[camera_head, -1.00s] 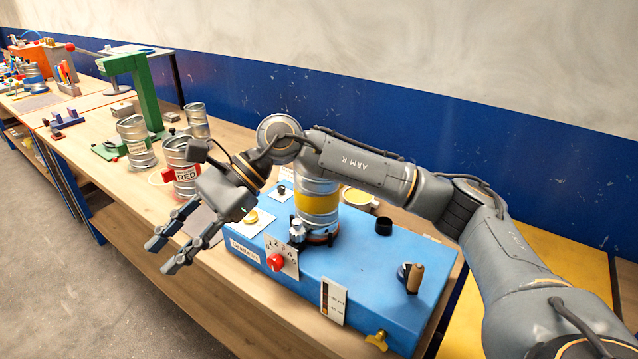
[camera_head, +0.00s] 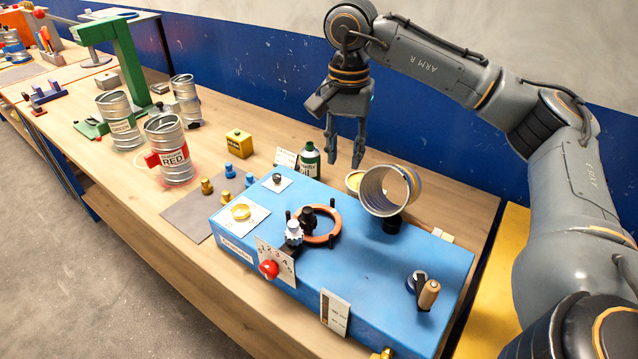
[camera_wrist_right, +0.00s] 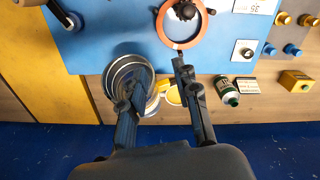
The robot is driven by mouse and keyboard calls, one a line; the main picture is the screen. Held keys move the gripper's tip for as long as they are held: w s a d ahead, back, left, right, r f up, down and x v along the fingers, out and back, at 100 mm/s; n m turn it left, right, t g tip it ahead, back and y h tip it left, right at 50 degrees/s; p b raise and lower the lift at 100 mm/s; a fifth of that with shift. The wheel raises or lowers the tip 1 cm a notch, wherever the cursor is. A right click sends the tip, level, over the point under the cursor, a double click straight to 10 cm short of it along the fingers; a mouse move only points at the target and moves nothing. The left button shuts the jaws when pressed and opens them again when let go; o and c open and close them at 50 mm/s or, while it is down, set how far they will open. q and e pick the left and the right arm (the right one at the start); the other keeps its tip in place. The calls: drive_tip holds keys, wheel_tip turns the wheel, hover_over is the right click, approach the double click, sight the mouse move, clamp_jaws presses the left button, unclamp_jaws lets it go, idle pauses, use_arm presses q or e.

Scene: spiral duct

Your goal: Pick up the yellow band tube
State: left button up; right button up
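The yellow band tube (camera_head: 375,193) is tilted above the back right part of the blue machine (camera_head: 430,255), its open end toward me in the head view. Its yellow band shows as a thin strip on the right side. In the right wrist view, the tube (camera_wrist_right: 118,72) lies by the left finger, which overlaps its rim; I cannot tell whether they touch. My right gripper (camera_head: 345,162) points down behind and left of the tube, fingers apart with nothing clearly between them. An orange ring (camera_head: 322,228) on the machine stands empty of the tube. My left gripper is not in view.
A red-labelled tube (camera_head: 168,150) and other metal tubes stand to the left. The blue wall is close behind the bench.

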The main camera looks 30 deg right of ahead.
wheel_tip(320, 180, down, 6)
drive_tip(key=p, duration=0.2)
drive_tip(key=shift+p, duration=0.4)
drive_tip(key=shift+w+f, duration=0.1)
clamp_jaws()
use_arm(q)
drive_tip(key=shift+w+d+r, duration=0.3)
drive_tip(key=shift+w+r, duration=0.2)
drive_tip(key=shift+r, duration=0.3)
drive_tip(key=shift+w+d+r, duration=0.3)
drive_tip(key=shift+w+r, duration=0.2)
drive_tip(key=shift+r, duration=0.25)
use_arm(e)
unclamp_jaws()
